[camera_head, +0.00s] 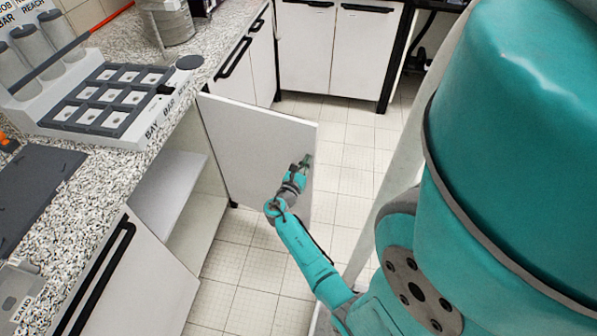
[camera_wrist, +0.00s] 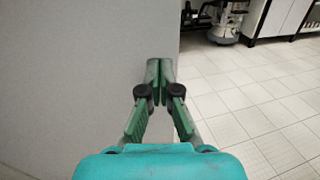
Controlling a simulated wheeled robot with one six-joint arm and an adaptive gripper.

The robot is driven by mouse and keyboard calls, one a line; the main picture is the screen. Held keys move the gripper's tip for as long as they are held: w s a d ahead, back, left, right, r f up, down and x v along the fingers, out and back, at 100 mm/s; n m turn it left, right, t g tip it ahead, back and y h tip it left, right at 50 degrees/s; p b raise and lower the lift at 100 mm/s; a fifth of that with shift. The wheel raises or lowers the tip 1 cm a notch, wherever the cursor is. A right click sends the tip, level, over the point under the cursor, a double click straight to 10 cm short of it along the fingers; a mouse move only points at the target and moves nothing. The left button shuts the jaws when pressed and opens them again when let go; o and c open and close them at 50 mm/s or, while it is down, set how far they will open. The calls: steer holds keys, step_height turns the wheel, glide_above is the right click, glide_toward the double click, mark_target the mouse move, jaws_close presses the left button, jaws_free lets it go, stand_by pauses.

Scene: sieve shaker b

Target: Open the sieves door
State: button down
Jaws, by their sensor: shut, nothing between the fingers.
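A white cabinet door (camera_head: 245,145) under the granite counter stands swung wide open, out over the floor. The cabinet interior (camera_head: 185,200) behind it shows a pale shelf and looks empty. My gripper (camera_head: 306,160) is shut and empty, in front of the door's inner face close to its free edge. In the wrist view, my gripper (camera_wrist: 160,80) has its fingertips together beside the door's edge, with the door panel (camera_wrist: 85,70) filling the left side. I cannot tell whether the fingertips touch the panel. The door's handle side is hidden.
The granite counter (camera_head: 115,170) holds a grey rack (camera_head: 108,98) with several small bays. A closed cabinet with a black handle (camera_head: 105,270) is at the lower left. Other white cabinets (camera_head: 330,45) stand at the back. The tiled floor (camera_head: 250,270) is clear.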

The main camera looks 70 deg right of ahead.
steer(key=s+d, duration=0.1)
steer(key=d, duration=0.8)
steer(key=shift+s, duration=0.1)
